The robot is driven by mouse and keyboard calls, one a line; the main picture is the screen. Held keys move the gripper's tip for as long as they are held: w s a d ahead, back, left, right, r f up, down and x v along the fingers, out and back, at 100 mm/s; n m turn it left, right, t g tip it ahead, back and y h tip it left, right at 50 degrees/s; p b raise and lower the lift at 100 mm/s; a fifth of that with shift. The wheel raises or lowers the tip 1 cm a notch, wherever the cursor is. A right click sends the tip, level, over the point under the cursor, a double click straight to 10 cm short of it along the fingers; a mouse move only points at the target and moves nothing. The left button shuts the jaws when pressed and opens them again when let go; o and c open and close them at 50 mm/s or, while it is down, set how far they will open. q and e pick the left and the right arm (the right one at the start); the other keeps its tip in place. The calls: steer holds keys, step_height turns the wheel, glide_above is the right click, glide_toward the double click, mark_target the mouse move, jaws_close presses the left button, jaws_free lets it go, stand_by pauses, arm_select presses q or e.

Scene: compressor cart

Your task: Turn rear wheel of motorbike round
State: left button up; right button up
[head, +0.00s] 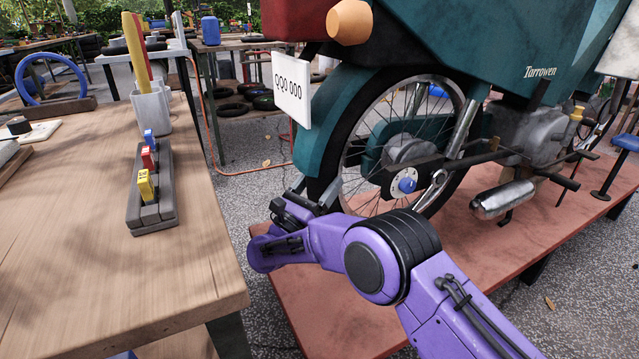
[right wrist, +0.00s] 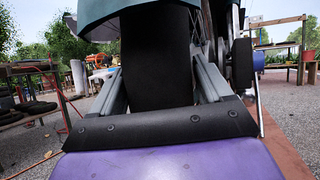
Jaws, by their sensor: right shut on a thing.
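The teal motorbike (head: 495,55) stands on a reddish platform, with its rear wheel (head: 402,150) facing me. The wheel has wire spokes, a grey hub and a dark tyre. My right gripper (head: 322,196) is at the back lower part of the tyre, below the number plate. In the right wrist view, the dark tyre (right wrist: 160,58) stands between the two grey fingers of my right gripper (right wrist: 157,82), which is shut on it. The fingertips are partly hidden in the head view. My left gripper is not in view.
The reddish platform (head: 325,315) lies under the bike. A wooden workbench (head: 90,265) on the left holds a rack of coloured blocks (head: 151,190) and a grey cup (head: 152,108). An orange hose (head: 203,115) runs behind.

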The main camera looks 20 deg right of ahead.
steer(key=o, duration=1.4)
steer(key=shift+r, duration=0.1)
steer(key=p+v, duration=0.1)
steer(key=v, duration=0.4)
steer(key=shift+s+a, duration=0.15)
steer(key=shift+a, duration=0.1)
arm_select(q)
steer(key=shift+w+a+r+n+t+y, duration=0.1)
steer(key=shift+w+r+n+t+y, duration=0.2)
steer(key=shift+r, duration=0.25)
arm_select(e)
steer(key=v, duration=0.5)
steer(key=shift+d+f, duration=0.1)
steer(key=shift+f, duration=0.1)
